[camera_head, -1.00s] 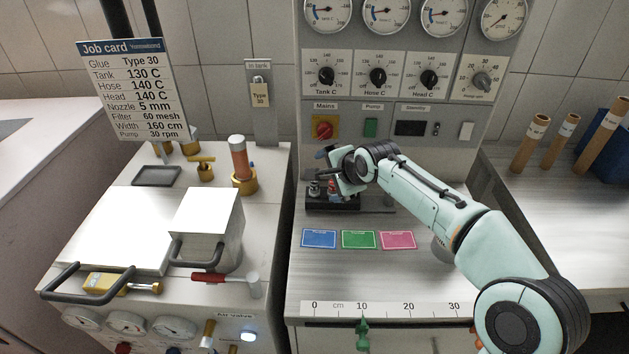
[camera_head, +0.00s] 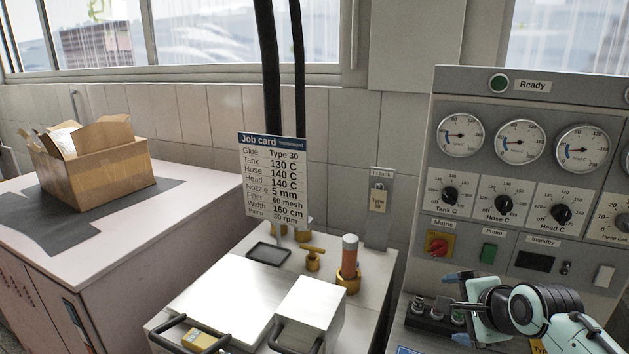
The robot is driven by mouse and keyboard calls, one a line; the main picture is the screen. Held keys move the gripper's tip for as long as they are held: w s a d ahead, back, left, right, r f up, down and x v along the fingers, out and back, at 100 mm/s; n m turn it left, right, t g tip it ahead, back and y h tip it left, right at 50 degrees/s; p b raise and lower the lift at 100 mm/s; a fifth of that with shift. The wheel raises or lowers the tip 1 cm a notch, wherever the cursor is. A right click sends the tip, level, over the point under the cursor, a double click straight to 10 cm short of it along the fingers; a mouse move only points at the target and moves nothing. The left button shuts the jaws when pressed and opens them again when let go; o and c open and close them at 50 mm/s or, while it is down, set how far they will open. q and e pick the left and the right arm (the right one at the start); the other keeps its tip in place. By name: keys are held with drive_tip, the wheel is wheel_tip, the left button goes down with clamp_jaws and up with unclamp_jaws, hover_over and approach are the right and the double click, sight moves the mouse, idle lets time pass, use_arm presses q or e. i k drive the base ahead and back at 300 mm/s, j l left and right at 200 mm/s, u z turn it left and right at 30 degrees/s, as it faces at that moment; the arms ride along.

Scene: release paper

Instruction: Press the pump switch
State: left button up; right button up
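The pump switch (camera_head: 488,253) is a green rocker under the "Pump" label on the grey control panel. It sits between the red mains knob (camera_head: 438,245) and the dark standby display (camera_head: 534,261). My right gripper (camera_head: 459,308) is below and in front of the switch, apart from it, with its fingers pointing left. Its two blue-grey fingertips stand apart, one above the other, with nothing visibly held between them. My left gripper is not in view.
A dark rack with small nozzles (camera_head: 420,306) stands beside my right gripper. A job card (camera_head: 273,180) stands behind the glue tank's white lid (camera_head: 222,305). A cardboard box (camera_head: 98,172) is on the left counter.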

sight(489, 250)
drive_tip(key=k+j, duration=0.7)
